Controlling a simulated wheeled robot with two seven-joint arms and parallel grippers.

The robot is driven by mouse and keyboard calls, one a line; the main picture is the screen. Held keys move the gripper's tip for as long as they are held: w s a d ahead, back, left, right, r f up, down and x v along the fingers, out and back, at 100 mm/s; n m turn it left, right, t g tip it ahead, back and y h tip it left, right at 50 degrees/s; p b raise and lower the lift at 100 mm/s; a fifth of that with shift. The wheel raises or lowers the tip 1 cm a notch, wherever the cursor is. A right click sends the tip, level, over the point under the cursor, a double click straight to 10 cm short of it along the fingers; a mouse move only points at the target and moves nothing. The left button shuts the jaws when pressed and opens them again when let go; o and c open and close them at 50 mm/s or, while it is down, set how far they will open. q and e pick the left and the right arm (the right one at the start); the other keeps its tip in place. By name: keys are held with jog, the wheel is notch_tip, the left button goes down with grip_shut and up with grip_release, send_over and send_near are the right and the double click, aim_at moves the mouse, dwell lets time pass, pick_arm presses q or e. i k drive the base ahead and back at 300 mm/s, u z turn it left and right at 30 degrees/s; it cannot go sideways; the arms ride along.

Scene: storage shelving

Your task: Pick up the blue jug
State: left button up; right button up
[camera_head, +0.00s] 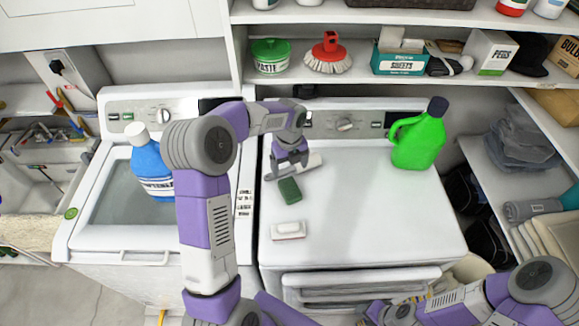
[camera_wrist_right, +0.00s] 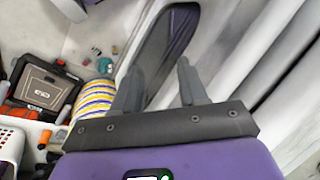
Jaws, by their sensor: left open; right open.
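The blue jug (camera_head: 148,162), with a white cap and a white label, stands on the left white washer, just left of my left arm. The arm hides part of its right side. My left gripper (camera_head: 288,164) is open, pointing down above the right machine's top, well to the right of the jug. My right gripper (camera_wrist_right: 158,80) is open and empty in the right wrist view. In the head view the right arm is low at the bottom right, far from the jug.
A green jug (camera_head: 418,138), a dark green sponge (camera_head: 289,190) and a white block (camera_head: 288,230) are on the right machine (camera_head: 370,210). The upper shelf (camera_head: 340,78) holds a tub, red brush and boxes. The right machine's front middle is clear.

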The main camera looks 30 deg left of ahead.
aim_at(147, 165)
jog(key=k, duration=1)
